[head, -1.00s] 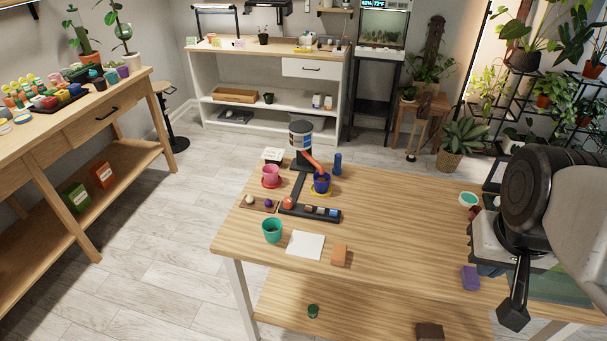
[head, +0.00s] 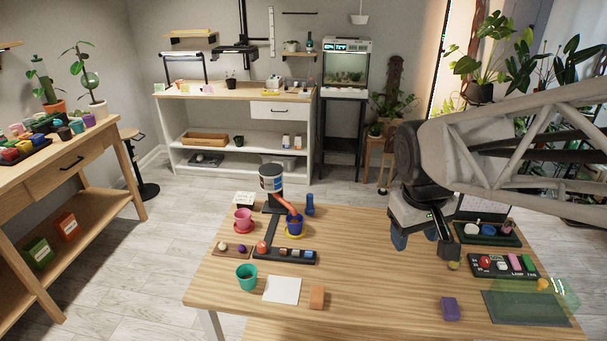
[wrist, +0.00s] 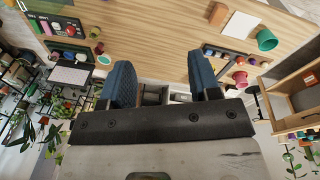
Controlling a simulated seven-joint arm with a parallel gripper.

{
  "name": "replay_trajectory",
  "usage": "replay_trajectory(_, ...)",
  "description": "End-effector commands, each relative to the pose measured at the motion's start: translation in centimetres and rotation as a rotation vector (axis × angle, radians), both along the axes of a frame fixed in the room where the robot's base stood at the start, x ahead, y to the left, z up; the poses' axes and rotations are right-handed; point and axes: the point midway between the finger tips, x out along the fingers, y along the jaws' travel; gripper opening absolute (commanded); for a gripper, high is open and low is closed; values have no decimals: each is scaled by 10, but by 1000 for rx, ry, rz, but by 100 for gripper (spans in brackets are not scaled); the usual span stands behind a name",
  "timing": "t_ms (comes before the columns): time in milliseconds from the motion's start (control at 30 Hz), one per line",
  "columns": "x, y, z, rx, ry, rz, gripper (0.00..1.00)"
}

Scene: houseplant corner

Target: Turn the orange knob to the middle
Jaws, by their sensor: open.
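A round orange-red knob (head: 261,247) sits at the left end of a low black base (head: 287,257) on the wooden table. Its pointing direction is too small to read. Behind it, a canister (head: 271,180) on a black stand has an orange spout (head: 284,204) reaching down to a blue pot (head: 294,225). My gripper (head: 422,244) hangs above the table's right half, well right of the knob and apart from it. In the wrist view my gripper (wrist: 160,78) has its two blue fingers spread with nothing between them.
A teal pot (head: 246,277), white sheet (head: 282,289), orange-brown block (head: 317,297) and purple block (head: 450,309) lie toward the front. A black control panel (head: 497,273) and dark green mat (head: 520,308) are at right. The table's middle is clear.

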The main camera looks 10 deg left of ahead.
Motion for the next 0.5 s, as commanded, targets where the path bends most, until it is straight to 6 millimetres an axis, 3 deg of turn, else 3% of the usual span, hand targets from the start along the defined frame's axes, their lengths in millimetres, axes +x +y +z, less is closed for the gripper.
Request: replay_trajectory(500,91,73,-24,-95,93,308,57)
